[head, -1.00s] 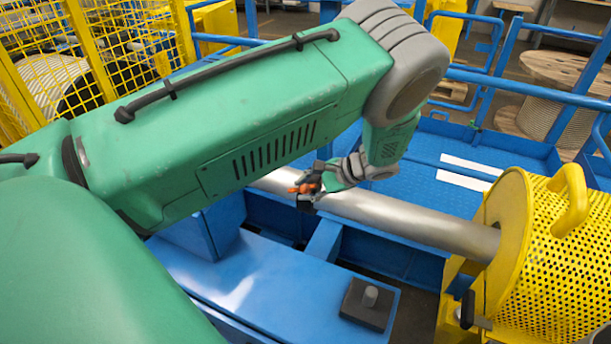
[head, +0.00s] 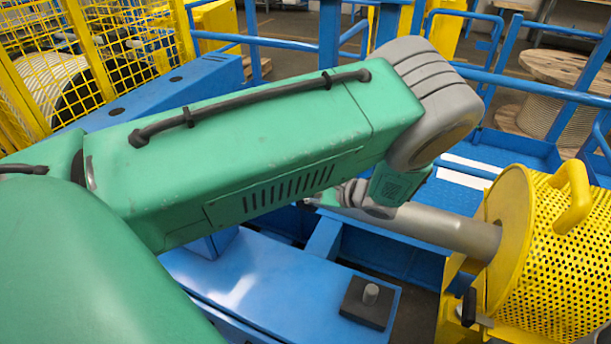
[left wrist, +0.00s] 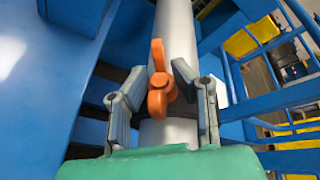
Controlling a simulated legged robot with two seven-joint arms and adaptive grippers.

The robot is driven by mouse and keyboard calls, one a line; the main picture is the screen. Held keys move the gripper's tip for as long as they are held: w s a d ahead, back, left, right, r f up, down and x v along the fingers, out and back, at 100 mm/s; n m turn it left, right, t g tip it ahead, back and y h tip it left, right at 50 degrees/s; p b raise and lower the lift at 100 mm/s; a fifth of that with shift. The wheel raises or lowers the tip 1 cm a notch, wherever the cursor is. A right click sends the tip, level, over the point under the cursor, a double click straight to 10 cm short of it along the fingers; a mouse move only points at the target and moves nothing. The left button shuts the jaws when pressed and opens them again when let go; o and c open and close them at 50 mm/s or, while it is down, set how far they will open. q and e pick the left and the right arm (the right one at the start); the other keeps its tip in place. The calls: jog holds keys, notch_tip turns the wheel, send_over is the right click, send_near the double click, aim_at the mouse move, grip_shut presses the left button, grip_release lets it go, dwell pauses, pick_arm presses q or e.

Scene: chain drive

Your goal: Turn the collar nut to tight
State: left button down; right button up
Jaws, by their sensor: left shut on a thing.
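The collar nut (left wrist: 160,82) shows in the left wrist view as an orange piece with two lobes. It sits on a grey metal shaft (left wrist: 174,35), with one lobe toward the top of the picture and one toward the bottom. My left gripper (left wrist: 158,82) has a finger on each side of the orange piece and is shut on it. In the head view my left forearm hides the nut and the fingertips. The shaft (head: 440,228) runs right into a yellow guard. My right gripper is not in view.
A yellow perforated guard (head: 560,265) with a handle stands at the right. A dark block with a grey peg (head: 370,300) sits on the blue bench (head: 250,285) below the shaft. Blue railings (head: 540,90) stand behind my arm.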

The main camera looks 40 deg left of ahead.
pick_arm(q)
jog(key=shift+s, duration=0.1)
jog(key=c, duration=1.5)
grip_release()
jog(key=shift+c, duration=0.2)
jog(key=shift+d, duration=0.1)
jog(key=shift+r, duration=0.1)
jog(key=v, duration=1.2)
